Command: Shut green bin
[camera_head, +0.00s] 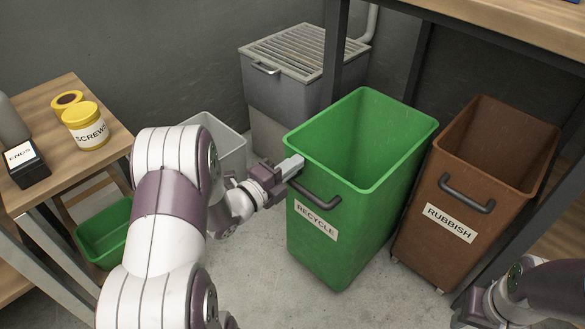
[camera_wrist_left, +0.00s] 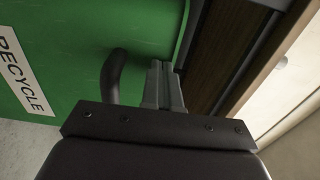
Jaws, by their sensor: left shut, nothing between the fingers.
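The green bin (camera_head: 327,250), labelled RECYCLE, stands on the floor in the middle of the head view, with its top open. It appears pulled forward from under the bench. Its dark handle (camera_head: 315,193) is on the front face. My left gripper (camera_head: 294,165) is shut and empty at the bin's front rim, just left of the handle. In the left wrist view the closed fingers (camera_wrist_left: 163,80) are beside the handle (camera_wrist_left: 113,78); I cannot tell whether they touch the bin. My right arm shows at the lower right, but its gripper fingers are not visible.
A brown RUBBISH bin (camera_head: 420,241) stands close to the right. A bench (camera_head: 500,22) is above and behind. A grey bin with a slatted lid (camera_head: 270,92) is behind. A side table (camera_head: 112,148) at left holds a SCREWS tub (camera_head: 86,127). Floor is clear in front.

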